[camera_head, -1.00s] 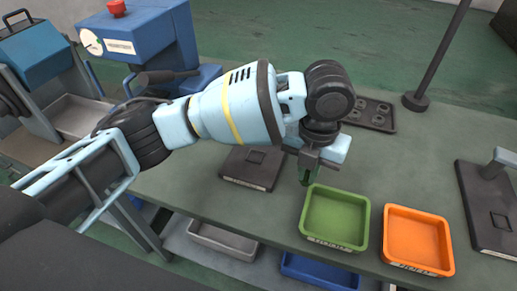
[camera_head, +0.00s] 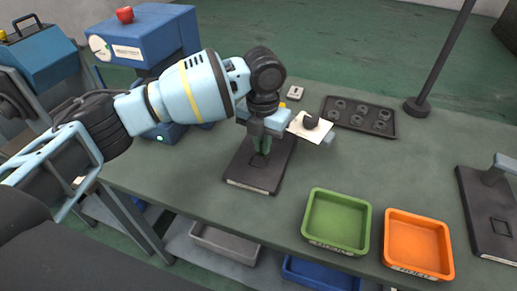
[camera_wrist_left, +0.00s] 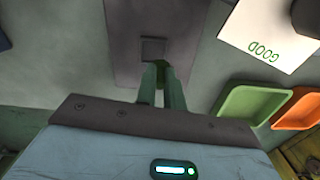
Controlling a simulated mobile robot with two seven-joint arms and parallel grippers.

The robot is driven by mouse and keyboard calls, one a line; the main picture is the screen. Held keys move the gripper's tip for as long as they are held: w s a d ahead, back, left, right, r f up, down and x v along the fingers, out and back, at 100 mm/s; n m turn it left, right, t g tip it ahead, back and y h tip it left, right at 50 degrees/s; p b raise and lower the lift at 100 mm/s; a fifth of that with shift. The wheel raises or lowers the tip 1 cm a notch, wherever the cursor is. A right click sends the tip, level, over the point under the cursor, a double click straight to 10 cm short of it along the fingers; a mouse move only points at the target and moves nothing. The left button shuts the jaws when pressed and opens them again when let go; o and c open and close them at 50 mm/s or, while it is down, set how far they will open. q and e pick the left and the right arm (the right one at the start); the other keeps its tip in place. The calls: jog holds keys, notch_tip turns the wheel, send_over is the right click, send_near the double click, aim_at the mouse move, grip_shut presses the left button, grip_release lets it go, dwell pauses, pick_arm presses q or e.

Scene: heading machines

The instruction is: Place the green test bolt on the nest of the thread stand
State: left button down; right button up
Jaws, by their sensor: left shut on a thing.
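My left gripper (camera_head: 262,146) is shut on the green test bolt, of which only a little green shows at the fingertips (camera_wrist_left: 158,66) in the left wrist view. It is over a dark flat stand (camera_head: 246,173) with a label on its front edge. In the left wrist view the small square nest (camera_wrist_left: 152,46) on this stand lies just beyond the fingertips. I cannot tell whether the bolt touches the nest. The label is too small to read, so I cannot confirm which stand it is. My right gripper is not in view.
A green tray (camera_head: 337,220) and an orange tray (camera_head: 417,244) stand at the front right. A second dark stand (camera_head: 478,209) with a post is at the far right. A white GOOD card (camera_head: 312,137) with a dark round part (camera_head: 310,121) and a dark multi-hole tray (camera_head: 360,116) lie behind.

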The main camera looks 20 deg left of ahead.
pick_arm(q)
jog(key=shift+w+a+f, duration=0.15)
jog(key=shift+a+f, duration=0.2)
jog(key=shift+f, duration=0.25)
jog(key=shift+w+a+f, duration=0.15)
jog(key=shift+a+f, duration=0.15)
jog(key=shift+f, duration=0.3)
jog(key=shift+d+f, duration=0.1)
jog(key=shift+f, duration=0.5)
jog(key=shift+f, duration=0.1)
jog(key=c, duration=1.5)
grip_release()
notch_tip(320, 180, up, 12)
